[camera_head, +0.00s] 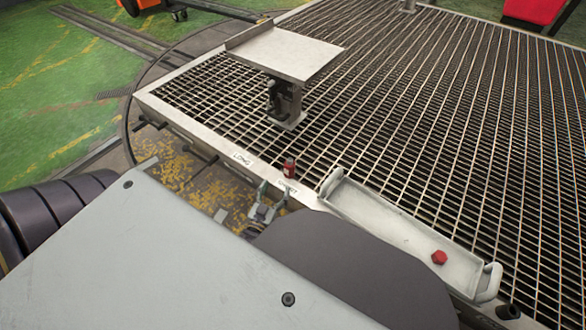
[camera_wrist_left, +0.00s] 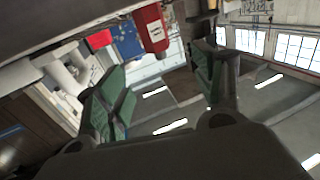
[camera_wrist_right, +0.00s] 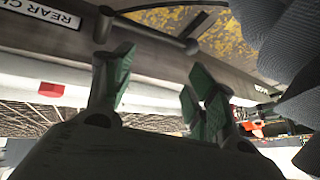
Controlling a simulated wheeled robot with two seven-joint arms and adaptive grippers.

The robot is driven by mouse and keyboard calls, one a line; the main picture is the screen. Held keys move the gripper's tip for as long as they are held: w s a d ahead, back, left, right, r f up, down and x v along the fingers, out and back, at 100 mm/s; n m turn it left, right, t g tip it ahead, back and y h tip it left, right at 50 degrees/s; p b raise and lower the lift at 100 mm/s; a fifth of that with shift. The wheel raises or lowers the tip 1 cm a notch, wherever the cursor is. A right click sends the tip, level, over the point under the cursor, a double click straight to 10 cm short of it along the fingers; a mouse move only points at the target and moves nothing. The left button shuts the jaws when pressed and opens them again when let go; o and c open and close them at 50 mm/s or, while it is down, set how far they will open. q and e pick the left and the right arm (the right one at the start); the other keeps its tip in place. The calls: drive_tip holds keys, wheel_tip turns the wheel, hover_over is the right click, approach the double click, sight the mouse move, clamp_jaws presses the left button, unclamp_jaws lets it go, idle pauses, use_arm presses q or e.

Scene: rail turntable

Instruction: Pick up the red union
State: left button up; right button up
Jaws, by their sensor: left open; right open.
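A small red upright piece (camera_head: 290,167) stands on the frame's edge by a white label in the head view. A red piece, seemingly the same one, shows in the left wrist view (camera_wrist_left: 152,27), beyond the fingertips. A second red piece (camera_head: 439,257), six-sided, lies in the pale tray (camera_head: 385,222); a red piece in a pale tray also shows in the right wrist view (camera_wrist_right: 51,89). I cannot tell for sure which is the union. My left gripper (camera_head: 270,197) is open and empty, just short of the upright piece. My right gripper (camera_wrist_right: 155,85) is open and empty.
A metal plate on a post (camera_head: 285,52) stands on the grating (camera_head: 400,110) behind. The tray has raised ends and lies along the grating's front edge. A label starting "REAR" (camera_wrist_right: 42,12) shows in the right wrist view. Much of the grating is clear.

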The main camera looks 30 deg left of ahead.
sight(288, 167)
use_arm(q)
drive_tip(key=shift+w, duration=0.15)
use_arm(e)
drive_tip(key=shift+f, duration=0.1)
use_arm(q)
drive_tip(key=w+b, duration=0.1)
drive_tip(key=w, duration=0.2)
drive_tip(key=w+a+b, duration=0.1)
drive_tip(key=w, duration=0.2)
drive_tip(key=shift+w+a, duration=0.1)
drive_tip(key=shift+w, duration=0.05)
drive_tip(key=shift+w+a+b, duration=0.15)
drive_tip(key=shift+w+b, duration=0.35)
drive_tip(key=shift+w, duration=0.45)
use_arm(e)
drive_tip(key=shift+w+a+f+t+y, duration=0.1)
drive_tip(key=shift+a+f+t+y, duration=0.1)
drive_tip(key=shift+f, duration=0.75)
drive_tip(key=shift+w+a+f+t+y, duration=0.1)
drive_tip(key=shift+a+f, duration=0.05)
drive_tip(key=shift+f, duration=0.75)
use_arm(q)
drive_tip(key=shift+w, duration=0.1)
use_arm(e)
drive_tip(key=shift+f, duration=0.1)
